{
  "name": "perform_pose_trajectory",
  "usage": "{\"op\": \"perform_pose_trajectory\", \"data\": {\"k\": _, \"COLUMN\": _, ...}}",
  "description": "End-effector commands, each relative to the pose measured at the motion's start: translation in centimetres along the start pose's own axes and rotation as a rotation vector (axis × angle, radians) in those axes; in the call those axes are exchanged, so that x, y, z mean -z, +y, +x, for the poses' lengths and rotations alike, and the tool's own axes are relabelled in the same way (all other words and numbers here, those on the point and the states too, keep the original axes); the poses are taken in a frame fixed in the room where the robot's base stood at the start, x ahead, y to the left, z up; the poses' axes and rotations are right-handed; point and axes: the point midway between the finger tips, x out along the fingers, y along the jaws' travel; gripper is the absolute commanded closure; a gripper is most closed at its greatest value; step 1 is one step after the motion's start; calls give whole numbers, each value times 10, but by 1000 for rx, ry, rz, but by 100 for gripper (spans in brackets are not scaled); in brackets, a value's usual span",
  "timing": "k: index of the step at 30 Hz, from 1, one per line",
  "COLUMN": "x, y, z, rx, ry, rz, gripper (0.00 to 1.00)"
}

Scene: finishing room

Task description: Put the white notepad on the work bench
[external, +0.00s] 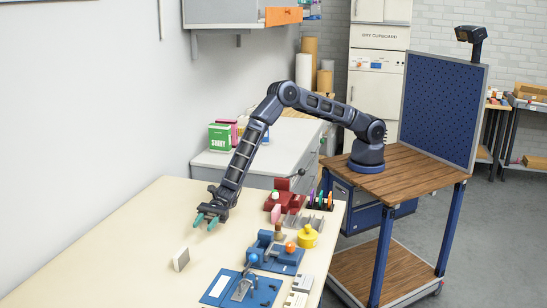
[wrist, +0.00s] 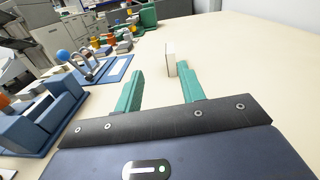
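The white notepad (external: 181,260) looks like a thin pale block standing on edge on the cream top of the work bench (external: 120,235). It also shows in the wrist view (wrist: 170,59), upright beyond my fingertips. My gripper (external: 206,221) is above the bench, with its teal fingers spread apart and nothing between them. In the wrist view my open gripper (wrist: 160,78) points toward the notepad, apart from it. I cannot tell the exact height of the fingers above the bench.
A blue fixture with a blue ball (external: 243,287), a blue vise-like block (external: 275,252), a yellow round piece (external: 307,236) and a red device (external: 285,197) stand along the bench's right side. The bench's left and middle are clear up to the wall.

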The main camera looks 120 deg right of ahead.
Motion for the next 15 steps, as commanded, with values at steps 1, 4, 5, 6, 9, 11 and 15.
{"op": "perform_pose_trajectory", "data": {"k": 1, "x": -19, "y": 5, "z": -2, "rx": -25, "ry": 1, "rz": -37, "gripper": 61}}
{"op": "perform_pose_trajectory", "data": {"k": 4, "x": -56, "y": 20, "z": -10, "rx": -91, "ry": 12, "rz": -126, "gripper": 61}}
{"op": "perform_pose_trajectory", "data": {"k": 5, "x": -67, "y": 26, "z": -13, "rx": -113, "ry": 17, "rz": -154, "gripper": 61}}
{"op": "perform_pose_trajectory", "data": {"k": 6, "x": -81, "y": 33, "z": -18, "rx": -141, "ry": 22, "rz": -192, "gripper": 61}}
{"op": "perform_pose_trajectory", "data": {"k": 9, "x": -115, "y": 52, "z": -31, "rx": -210, "ry": 38, "rz": -289, "gripper": 61}}
{"op": "perform_pose_trajectory", "data": {"k": 11, "x": -134, "y": 62, "z": -40, "rx": -249, "ry": 48, "rz": -347, "gripper": 61}}
{"op": "perform_pose_trajectory", "data": {"k": 15, "x": -175, "y": 88, "z": -65, "rx": -340, "ry": 73, "rz": -479, "gripper": 61}}
